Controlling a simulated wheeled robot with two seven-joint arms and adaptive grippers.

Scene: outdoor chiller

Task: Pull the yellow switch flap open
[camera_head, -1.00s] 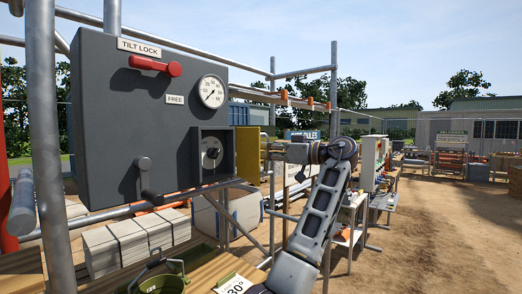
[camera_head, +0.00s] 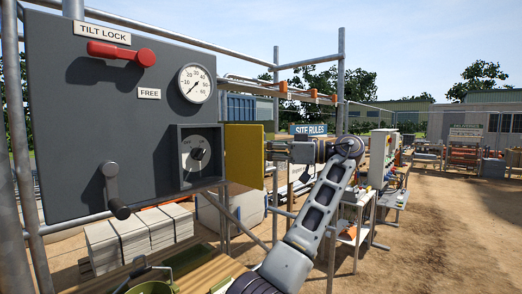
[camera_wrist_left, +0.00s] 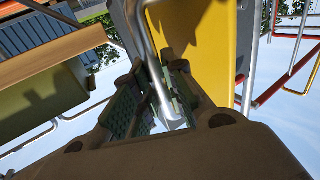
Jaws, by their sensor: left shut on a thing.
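The yellow switch flap (camera_head: 244,156) stands swung out at the right edge of the dark grey panel's square recess (camera_head: 202,178). The recess is uncovered, and a dark rotary switch (camera_head: 197,154) shows inside it. My left gripper (camera_wrist_left: 163,100) is shut on the flap's silver bar handle (camera_wrist_left: 150,42), seen in the left wrist view beside the yellow flap face (camera_wrist_left: 205,50). In the head view my left gripper (camera_head: 277,152) is on the flap's right side, its fingertips mostly hidden behind the flap. My right gripper is not in view.
The grey panel (camera_head: 75,150) carries a red tilt-lock lever (camera_head: 122,53), a gauge (camera_head: 196,83) and a dark crank handle (camera_head: 114,190). Stacked pale blocks (camera_head: 128,237) and a green pot (camera_head: 152,287) are below. Scaffold poles (camera_head: 339,100) stand behind my arm. Open dirt ground lies at right.

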